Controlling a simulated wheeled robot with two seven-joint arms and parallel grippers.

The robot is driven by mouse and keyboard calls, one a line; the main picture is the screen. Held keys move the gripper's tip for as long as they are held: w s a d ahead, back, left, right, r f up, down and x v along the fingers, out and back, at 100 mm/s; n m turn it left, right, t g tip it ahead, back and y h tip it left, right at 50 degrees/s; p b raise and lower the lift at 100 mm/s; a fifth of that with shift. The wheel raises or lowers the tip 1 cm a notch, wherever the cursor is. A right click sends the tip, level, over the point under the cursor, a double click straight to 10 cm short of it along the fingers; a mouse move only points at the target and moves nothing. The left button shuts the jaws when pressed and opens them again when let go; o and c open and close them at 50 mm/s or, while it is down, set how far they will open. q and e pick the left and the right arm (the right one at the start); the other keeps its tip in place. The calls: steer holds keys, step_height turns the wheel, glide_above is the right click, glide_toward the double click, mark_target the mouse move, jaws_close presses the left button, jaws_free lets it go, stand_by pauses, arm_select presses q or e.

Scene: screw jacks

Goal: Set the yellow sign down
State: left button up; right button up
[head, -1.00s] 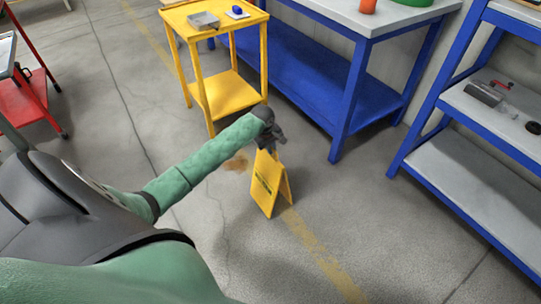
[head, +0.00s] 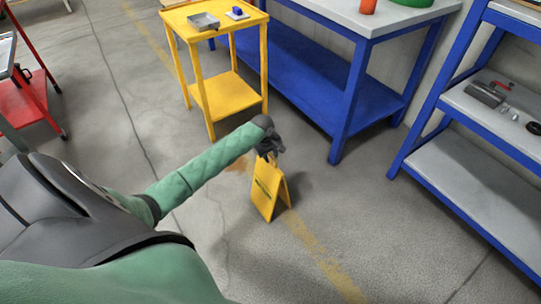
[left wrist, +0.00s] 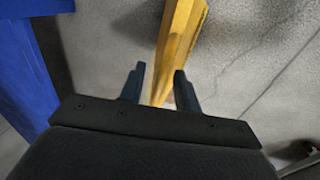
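The yellow folding sign (head: 268,190) stands upright in an A shape on the grey floor, its feet appearing to touch the floor. My left gripper (head: 268,152) is at its top edge, pointing down. In the left wrist view the sign (left wrist: 177,45) runs up between the two dark fingers of the gripper (left wrist: 160,87). The fingers stand apart, with narrow gaps seen beside the sign, so the gripper looks open around its top. My right gripper is not in view.
A yellow cart (head: 227,92) with a grey tray stands behind the sign. A blue workbench (head: 345,95) and a blue shelf rack (head: 450,160) stand to the right. A red cart (head: 40,100) is at the left. Floor in front of the sign is clear.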

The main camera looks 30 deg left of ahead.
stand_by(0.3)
arm_select(q)
step_height(320, 180, up, 12)
steer(key=s+p, duration=0.1)
steer(key=s, duration=0.1)
steer(key=shift+a+p, duration=0.3)
steer(key=shift+a, duration=0.15)
steer(key=shift+s, duration=0.1)
